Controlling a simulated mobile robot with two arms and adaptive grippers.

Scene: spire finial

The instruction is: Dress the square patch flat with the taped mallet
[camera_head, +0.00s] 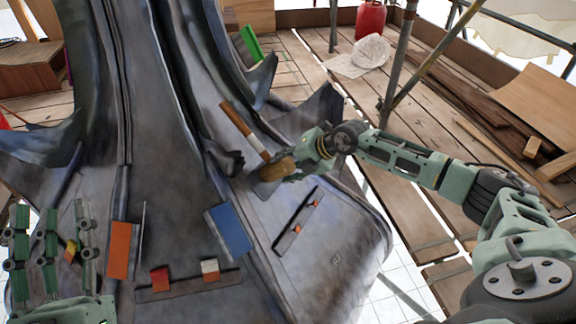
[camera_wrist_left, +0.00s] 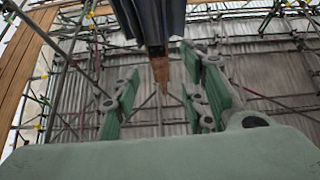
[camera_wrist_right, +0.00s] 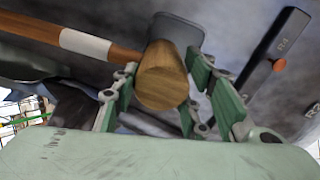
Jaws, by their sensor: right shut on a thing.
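The mallet has a brown wooden handle with a white tape band (camera_head: 254,143) and a light wooden head (camera_head: 280,171). My right gripper (camera_head: 296,168) is shut on the mallet at its head, and the head's round end (camera_wrist_right: 162,82) shows between the fingers in the right wrist view. A small grey square patch (camera_head: 264,188) lies on the grey metal just beside and below the head; it shows behind the head (camera_wrist_right: 180,30) in the right wrist view. Whether head and patch touch, I cannot tell. My left gripper (camera_head: 50,245) is open and empty at the lower left.
The curved metal spire skirt fills the middle. Upturned metal lobes (camera_head: 315,110) rise near my right gripper.

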